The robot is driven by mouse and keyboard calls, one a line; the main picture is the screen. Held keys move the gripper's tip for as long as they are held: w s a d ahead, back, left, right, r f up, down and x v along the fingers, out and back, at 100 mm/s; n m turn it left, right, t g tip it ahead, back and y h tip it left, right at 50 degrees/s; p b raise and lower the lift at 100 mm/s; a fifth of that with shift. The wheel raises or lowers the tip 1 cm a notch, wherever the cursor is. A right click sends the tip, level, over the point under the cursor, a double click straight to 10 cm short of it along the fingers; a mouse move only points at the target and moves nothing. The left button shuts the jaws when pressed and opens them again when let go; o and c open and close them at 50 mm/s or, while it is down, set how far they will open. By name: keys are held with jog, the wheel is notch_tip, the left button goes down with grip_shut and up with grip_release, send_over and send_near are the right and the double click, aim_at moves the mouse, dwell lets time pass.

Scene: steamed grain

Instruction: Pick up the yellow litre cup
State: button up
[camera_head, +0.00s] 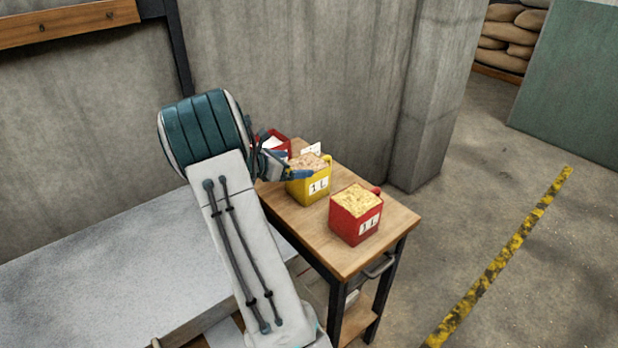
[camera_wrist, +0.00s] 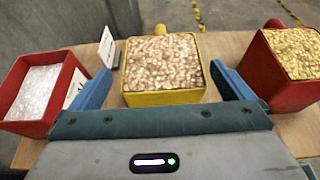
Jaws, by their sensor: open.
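The yellow litre cup (camera_head: 309,187) is a square box marked "1 L", filled with tan grain, upright on a small wooden table. In the wrist view the yellow cup (camera_wrist: 164,97) stands in the middle, between the two blue fingers of my gripper (camera_wrist: 163,88). The fingers are spread wide, with a gap on each side of the cup. In the head view my gripper (camera_head: 285,170) is partly hidden behind my arm, with one finger in front of the cup.
A red cup of yellow grain (camera_head: 355,220) stands close on the right, near the right finger in the wrist view. A red cup with white contents (camera_head: 274,142) and a small white card (camera_head: 311,150) are on the left. The wooden table's (camera_head: 396,225) right corner is bare.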

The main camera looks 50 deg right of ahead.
aim_at(320, 163)
jog(key=shift+p+x, duration=0.7)
jog(key=shift+x, duration=2.75)
jog(key=shift+a+f, duration=0.1)
jog(key=c, duration=1.5)
